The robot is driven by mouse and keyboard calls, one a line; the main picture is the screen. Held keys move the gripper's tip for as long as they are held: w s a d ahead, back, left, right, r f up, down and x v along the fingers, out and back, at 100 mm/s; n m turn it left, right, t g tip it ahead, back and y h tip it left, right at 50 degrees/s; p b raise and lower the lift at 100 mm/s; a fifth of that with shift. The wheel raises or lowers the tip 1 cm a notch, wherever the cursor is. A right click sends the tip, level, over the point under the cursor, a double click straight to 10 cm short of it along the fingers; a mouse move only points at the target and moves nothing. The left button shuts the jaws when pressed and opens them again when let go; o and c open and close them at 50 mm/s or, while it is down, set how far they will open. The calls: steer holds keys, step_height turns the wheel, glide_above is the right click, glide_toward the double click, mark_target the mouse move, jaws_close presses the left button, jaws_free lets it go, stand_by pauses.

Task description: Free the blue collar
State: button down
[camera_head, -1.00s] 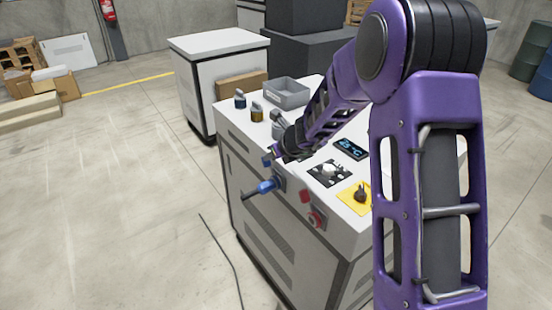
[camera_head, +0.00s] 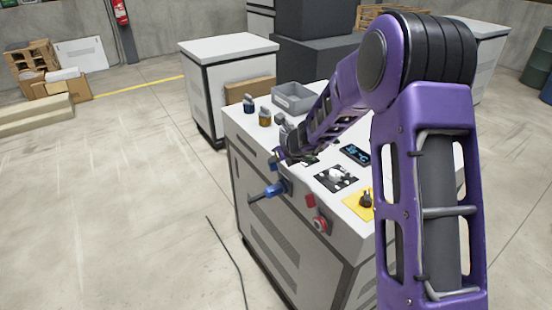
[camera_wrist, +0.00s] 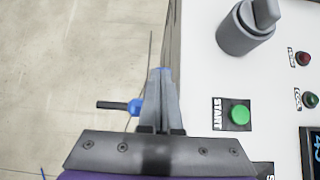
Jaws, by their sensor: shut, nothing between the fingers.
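The blue collar (camera_head: 275,189) sits on the upper front face of the white cabinet, with a black hose or rod (camera_head: 258,197) sticking out of it to the left. In the wrist view the blue collar (camera_wrist: 134,107) is partly hidden behind my gripper's left finger. My gripper (camera_head: 275,160) is shut and empty, a little above the collar at the cabinet's top front edge.
The cabinet top holds a grey knob (camera_wrist: 247,28), a green start button (camera_wrist: 240,114), a grey bin (camera_head: 293,98) and a yellow-plated switch (camera_head: 364,203). A red button (camera_head: 320,225) protrudes from the front. Open floor lies left; a thin dark cable (camera_head: 229,258) lies there.

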steer(key=shift+w+a+r, duration=0.15)
steer(key=shift+a+r, duration=0.1)
steer(key=shift+a, duration=0.15)
steer(key=shift+s+d+r, duration=0.15)
steer(key=shift+s+r, duration=0.05)
steer(key=shift+r, duration=0.2)
steer(key=p+v, duration=0.1)
steer(key=v, duration=1.5)
steer(key=shift+s+d, duration=0.45)
steer(key=shift+f, duration=0.1)
